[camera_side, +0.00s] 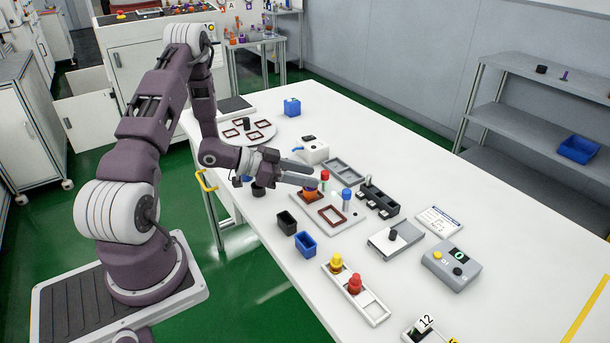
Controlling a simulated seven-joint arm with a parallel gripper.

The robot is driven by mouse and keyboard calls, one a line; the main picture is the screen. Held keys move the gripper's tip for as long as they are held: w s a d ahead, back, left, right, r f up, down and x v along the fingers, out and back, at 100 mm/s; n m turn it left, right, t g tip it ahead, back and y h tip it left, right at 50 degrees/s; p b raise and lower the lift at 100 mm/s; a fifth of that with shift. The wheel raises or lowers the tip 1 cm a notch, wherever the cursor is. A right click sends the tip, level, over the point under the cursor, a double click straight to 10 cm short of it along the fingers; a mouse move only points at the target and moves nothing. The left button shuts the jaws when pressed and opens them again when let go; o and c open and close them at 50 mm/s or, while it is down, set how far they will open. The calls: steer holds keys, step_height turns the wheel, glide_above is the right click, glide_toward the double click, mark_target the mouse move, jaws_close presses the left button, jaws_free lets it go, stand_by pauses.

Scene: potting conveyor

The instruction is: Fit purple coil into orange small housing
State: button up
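An orange piece (308,196), which looks like the small housing, sits at the far left part of the grey fixture plate (350,222). My gripper (315,178) reaches in from the left, with its grey fingertips just above the orange piece and partly covering it. The fingers appear as two bars with a gap between them, but the tips are too small to tell whether they hold anything. I cannot make out the purple coil near the gripper; it may be hidden by the fingers or inside the housing.
A dark red frame (332,215) lies on the plate. Black (287,222) and blue (305,244) bins stand in front.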

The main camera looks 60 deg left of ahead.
mark_target(305, 188)
step_height(305, 188, up, 7)
stand_by(0.4)
